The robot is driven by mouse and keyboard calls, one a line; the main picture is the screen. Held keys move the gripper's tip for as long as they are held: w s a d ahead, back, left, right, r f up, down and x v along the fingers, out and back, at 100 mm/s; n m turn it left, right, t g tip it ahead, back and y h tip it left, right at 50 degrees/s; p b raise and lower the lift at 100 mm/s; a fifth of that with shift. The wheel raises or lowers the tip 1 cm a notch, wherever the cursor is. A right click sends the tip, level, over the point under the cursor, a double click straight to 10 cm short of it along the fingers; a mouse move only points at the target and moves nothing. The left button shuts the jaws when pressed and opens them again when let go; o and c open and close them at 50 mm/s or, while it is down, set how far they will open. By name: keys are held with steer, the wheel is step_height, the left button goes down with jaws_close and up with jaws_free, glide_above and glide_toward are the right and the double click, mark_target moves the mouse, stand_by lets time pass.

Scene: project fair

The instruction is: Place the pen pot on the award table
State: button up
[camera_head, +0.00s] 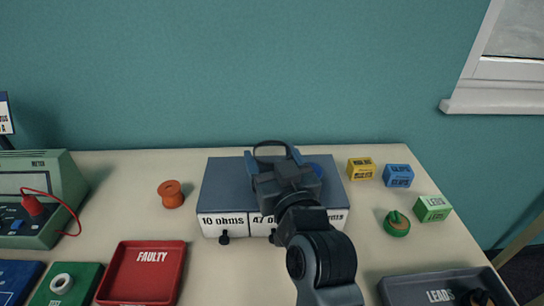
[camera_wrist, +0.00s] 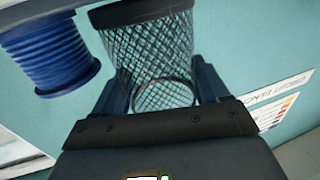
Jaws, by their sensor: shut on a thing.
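The pen pot (camera_wrist: 150,48) is a dark wire-mesh cup with a solid dark band at one end and a round rim. In the wrist view my gripper (camera_wrist: 164,92) has a finger on either side of it and is shut on it. In the head view my gripper (camera_head: 272,170) is over the blue-grey drawer cabinet (camera_head: 222,180), and only the pot's dark rim (camera_head: 270,143) shows behind it. I cannot tell whether the pot touches the cabinet top. No surface is recognisable as the award table.
The cream bench (camera_head: 120,205) holds an orange spool (camera_head: 171,194), a red FAULTY tray (camera_head: 140,275), a green meter (camera_head: 55,180), small boxes (camera_head: 398,176) and a grey LEADS tray (camera_head: 410,289).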

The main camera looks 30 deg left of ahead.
steer(key=shift+f, duration=0.2)
steer(key=o, duration=1.2)
steer(key=shift+r, duration=0.15)
